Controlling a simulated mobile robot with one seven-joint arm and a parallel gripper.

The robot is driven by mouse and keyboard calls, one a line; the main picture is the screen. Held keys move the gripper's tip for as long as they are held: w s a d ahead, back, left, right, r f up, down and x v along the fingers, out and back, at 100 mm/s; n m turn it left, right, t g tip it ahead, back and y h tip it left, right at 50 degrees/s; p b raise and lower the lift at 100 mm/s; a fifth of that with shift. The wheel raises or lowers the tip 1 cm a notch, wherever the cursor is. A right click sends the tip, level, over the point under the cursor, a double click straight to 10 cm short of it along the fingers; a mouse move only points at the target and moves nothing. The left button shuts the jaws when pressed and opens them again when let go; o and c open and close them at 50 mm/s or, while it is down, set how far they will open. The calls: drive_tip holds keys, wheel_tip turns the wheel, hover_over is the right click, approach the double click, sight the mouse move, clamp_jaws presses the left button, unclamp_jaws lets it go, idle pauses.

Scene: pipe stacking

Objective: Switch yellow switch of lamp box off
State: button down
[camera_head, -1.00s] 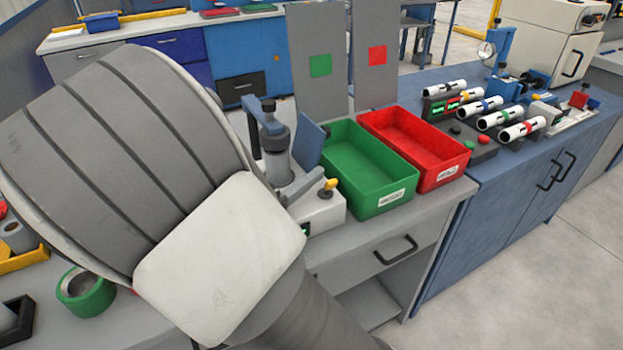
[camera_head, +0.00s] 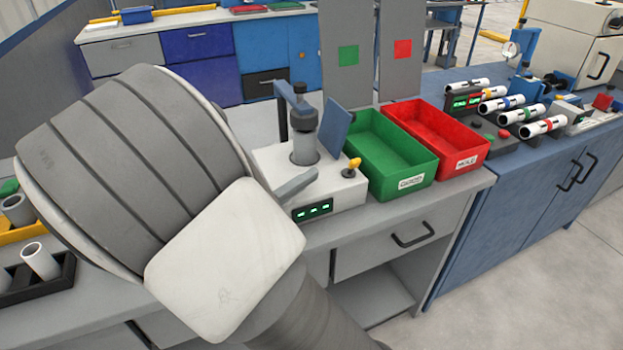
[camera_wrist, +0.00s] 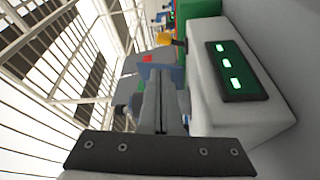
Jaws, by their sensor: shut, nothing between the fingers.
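The lamp box (camera_head: 345,194) is a white box on the near grey bench, with a lit green display (camera_head: 313,210) on its front. Its yellow switch (camera_head: 352,166) stands at the box's right front corner. In the wrist view, the box (camera_wrist: 242,118) is on the right, its display (camera_wrist: 229,67) lit, and the yellow switch (camera_wrist: 165,38) is at the top centre, beyond the fingertips. My gripper (camera_wrist: 158,82) is shut and empty, beside the box. In the head view, its grey fingers show left of the switch, apart from it; my arm hides the rest.
A green bin (camera_head: 405,182) and a red bin (camera_head: 463,162) stand right of the lamp box. A grey post device (camera_head: 304,135) with a blue plate (camera_head: 335,127) rises from the box. White pipes (camera_head: 543,126) lie on the blue bench.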

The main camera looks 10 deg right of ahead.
drive_tip(key=shift+s+a+f, duration=0.1)
drive_tip(key=shift+s+a, duration=0.3)
drive_tip(key=shift+a, duration=0.2)
drive_tip(key=shift+d, duration=0.1)
drive_tip(key=s+d+m+g+y, duration=0.5)
drive_tip(key=s+d+g+y, duration=0.55)
drive_tip(key=s+d, duration=0.4)
drive_tip(key=s+a+r+t+y+p, duration=0.2)
drive_tip(key=r+p, duration=0.8)
drive_tip(key=r, duration=0.2)
drive_tip(key=s+a+r+t+y+p, duration=0.2)
drive_tip(key=s+a+r+t+p, duration=0.1)
drive_tip(key=r+p, duration=0.7)
wheel_tip(320, 180, up, 4)
drive_tip(key=shift+a+f+y, duration=0.15)
drive_tip(key=shift+f+y, duration=0.05)
drive_tip(key=shift+y, duration=0.15)
